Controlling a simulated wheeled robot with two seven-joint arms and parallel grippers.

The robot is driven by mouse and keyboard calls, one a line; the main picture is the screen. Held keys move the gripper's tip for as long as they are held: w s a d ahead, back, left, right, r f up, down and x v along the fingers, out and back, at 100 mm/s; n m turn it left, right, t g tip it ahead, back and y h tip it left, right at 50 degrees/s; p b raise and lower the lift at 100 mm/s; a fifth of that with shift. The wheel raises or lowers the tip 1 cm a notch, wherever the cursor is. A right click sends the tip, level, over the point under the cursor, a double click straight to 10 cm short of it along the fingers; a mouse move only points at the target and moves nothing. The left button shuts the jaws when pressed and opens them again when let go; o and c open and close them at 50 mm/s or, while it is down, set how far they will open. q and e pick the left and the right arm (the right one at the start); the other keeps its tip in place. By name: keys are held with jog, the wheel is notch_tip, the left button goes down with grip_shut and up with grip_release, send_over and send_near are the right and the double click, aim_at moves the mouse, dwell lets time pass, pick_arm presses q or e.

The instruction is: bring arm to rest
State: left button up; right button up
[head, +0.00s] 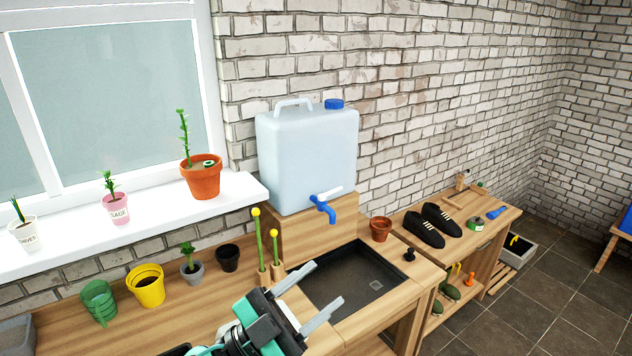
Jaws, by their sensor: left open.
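My left gripper (319,297) comes in from the bottom of the head view. Its two grey fingers are spread apart with nothing between them. It is in front of the dark sink basin (345,284), and its fingers overlap the basin's near left part in the picture. I cannot tell its exact height over the counter. My right gripper is not in view.
A water canister (305,150) with a blue tap (323,207) stands on a wooden block behind the basin. Pots, including a yellow one (146,287), line the counter (105,335) at left. Black shoes (425,231) sit on the right bench. Yellow-tipped stakes (260,245) stand near the gripper.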

pick_arm(q)
jog(key=w+a+f+n+t+y, duration=0.35)
jog(key=a+n+t+y, duration=0.2)
jog(key=n+y, duration=0.25)
jog(key=w+a+f+n+t+y, duration=0.2)
jog(key=a+f+n+t+y, duration=0.25)
jog(key=a+n+y, duration=0.3)
jog(key=s+a+f+n+g+y, duration=0.2)
jog(key=a+f+g+y, duration=0.1)
jog(key=f, duration=0.3)
jog(key=s+a+f+n+g+y, duration=0.2)
jog(key=a+f+y, duration=0.2)
jog(key=f, duration=0.1)
jog(key=s+a+f+m+g, duration=0.25)
jog(key=s+f+g, duration=0.85)
jog(key=s+f, duration=0.6)
notch_tip(320, 180, down, 29)
jog(key=s+g, duration=0.2)
jog(key=s, duration=0.1)
jog(key=s+a+f+g, duration=0.1)
jog(key=s+a+f, duration=0.2)
jog(key=s+f, duration=1.6)
jog(key=shift+a+f, duration=0.15)
jog(key=shift+f, duration=0.2)
